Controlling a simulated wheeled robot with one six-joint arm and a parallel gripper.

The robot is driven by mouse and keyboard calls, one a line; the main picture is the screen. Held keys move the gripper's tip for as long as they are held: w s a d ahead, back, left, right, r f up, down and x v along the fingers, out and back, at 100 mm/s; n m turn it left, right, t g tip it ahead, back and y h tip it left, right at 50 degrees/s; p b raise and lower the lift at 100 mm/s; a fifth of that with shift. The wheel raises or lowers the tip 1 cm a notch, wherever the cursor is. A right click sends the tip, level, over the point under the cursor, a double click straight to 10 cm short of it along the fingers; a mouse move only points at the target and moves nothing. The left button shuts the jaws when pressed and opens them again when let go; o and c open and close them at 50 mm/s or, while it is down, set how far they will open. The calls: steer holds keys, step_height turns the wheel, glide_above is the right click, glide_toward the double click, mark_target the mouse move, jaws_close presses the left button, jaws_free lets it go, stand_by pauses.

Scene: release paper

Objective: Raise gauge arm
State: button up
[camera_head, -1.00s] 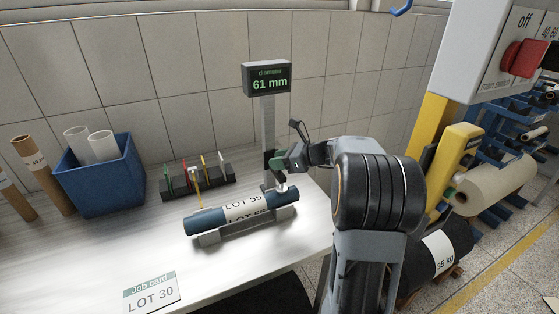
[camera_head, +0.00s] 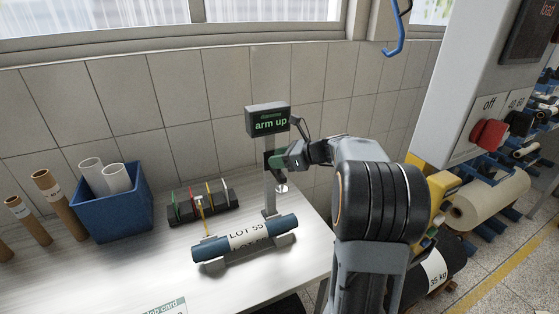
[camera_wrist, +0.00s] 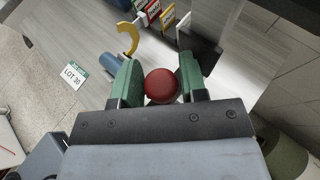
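The gauge stands at the table's back right, with a post (camera_head: 269,205) and a dark display (camera_head: 268,120) that reads "arm up". A pale disc (camera_head: 282,188), seemingly part of the gauge arm, hangs below my gripper (camera_head: 284,161), apart from the roll. In the wrist view a red knob (camera_wrist: 161,85) sits between the green fingers of my gripper (camera_wrist: 160,84), which look closed against both its sides. The blue roll (camera_head: 209,247) labelled LOT 55 lies in a grey cradle (camera_head: 216,268) in front of the post. My arm hides part of the right side.
A blue bin (camera_head: 112,217) with white tubes stands at left, beside brown tubes (camera_head: 56,200). A dark rack (camera_head: 186,212) with coloured pieces sits behind the roll. A yellow hooked piece (camera_wrist: 128,38) shows in the wrist view. The front left tabletop is mostly clear.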

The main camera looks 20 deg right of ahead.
steer(key=o, duration=0.3)
steer(key=b+v, duration=0.1)
steer(key=v, duration=0.6)
steer(key=shift+s+d, duration=0.15)
steer(key=shift+s, duration=0.05)
steer(key=shift+r, duration=0.1)
stand_by(0.4)
steer(key=s+a+f+n+g+h, duration=0.3)
steer(key=s+f+n+g+h, duration=0.2)
steer(key=s+f+n, duration=0.45)
steer(key=s+a+n+h, duration=0.2)
steer(key=s+a+n, duration=0.3)
steer(key=n, duration=0.4)
steer(key=s+a+f+n+h, duration=0.1)
steer(key=s+a+n, duration=0.3)
steer(key=a+n, duration=0.4)
steer(key=shift+s+f+n+h, duration=0.2)
steer(key=shift+s+n+h, duration=0.2)
steer(key=shift+h, duration=0.4)
